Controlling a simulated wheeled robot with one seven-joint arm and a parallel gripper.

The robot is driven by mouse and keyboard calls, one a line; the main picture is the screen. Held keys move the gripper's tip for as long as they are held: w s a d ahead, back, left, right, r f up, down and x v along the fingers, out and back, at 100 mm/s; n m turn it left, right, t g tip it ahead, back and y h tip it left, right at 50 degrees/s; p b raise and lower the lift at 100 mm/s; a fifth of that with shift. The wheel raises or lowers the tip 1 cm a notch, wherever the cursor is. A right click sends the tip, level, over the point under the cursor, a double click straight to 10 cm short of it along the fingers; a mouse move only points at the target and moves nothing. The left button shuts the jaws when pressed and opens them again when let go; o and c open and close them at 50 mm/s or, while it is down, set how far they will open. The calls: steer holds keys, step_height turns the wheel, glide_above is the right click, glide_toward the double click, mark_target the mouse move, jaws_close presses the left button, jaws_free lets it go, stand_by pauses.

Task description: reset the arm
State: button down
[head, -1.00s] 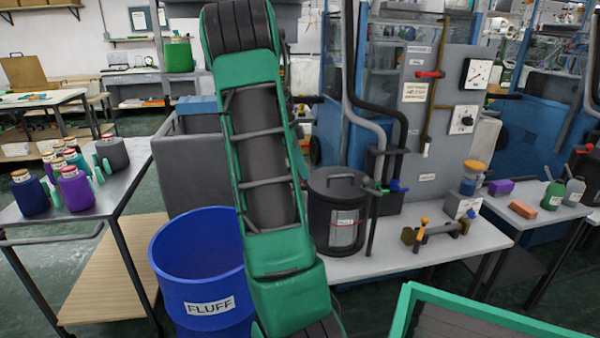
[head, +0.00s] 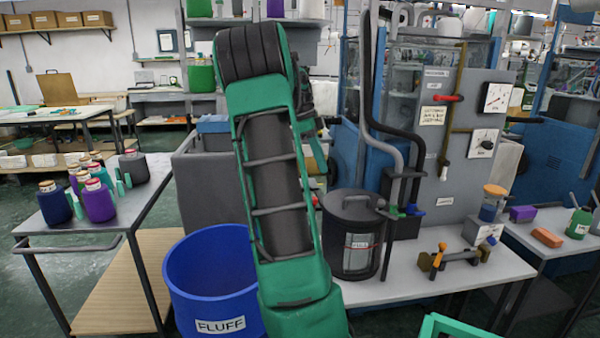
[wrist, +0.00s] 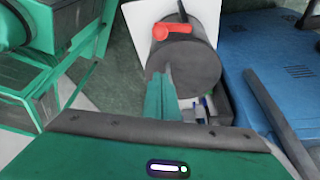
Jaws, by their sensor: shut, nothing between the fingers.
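My gripper (wrist: 160,74) shows in the wrist view with its teal fingers together and nothing between them. Behind the fingertips in that picture is a dark round body (wrist: 192,62) with a red handle-like part (wrist: 172,30); I cannot tell whether they touch. In the head view my green arm rises through the middle of the picture, with its black joint at the top.
A blue FLUFF bin (head: 212,278) stands left of my arm. A dark lidded canister (head: 350,262) stands on the grey bench (head: 405,284) at the right. A table (head: 112,236) with several yarn cones is at the left. A green frame (head: 460,327) edges in at lower right.

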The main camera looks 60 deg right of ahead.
steer(key=shift+r, duration=0.1)
steer(key=s+a+f+n+t, duration=0.1)
steer(key=s+a+f+n, duration=0.2)
steer(key=a+n, duration=0.5)
steer(key=s+a+f+n+t+y, duration=0.1)
steer(key=s+a+f+n, duration=0.2)
steer(key=a+n, duration=0.6)
steer(key=s+a+f+n+t, duration=0.1)
steer(key=s+a+f+n, duration=0.2)
steer(key=a, duration=1.8)
step_height(320, 180, down, 2)
steer(key=n, duration=0.5)
steer(key=shift+f+t+y, duration=0.15)
steer(key=shift+t+y, duration=0.15)
steer(key=shift+t, duration=0.1)
steer(key=shift+s+d, duration=0.1)
steer(key=shift+d, duration=0.05)
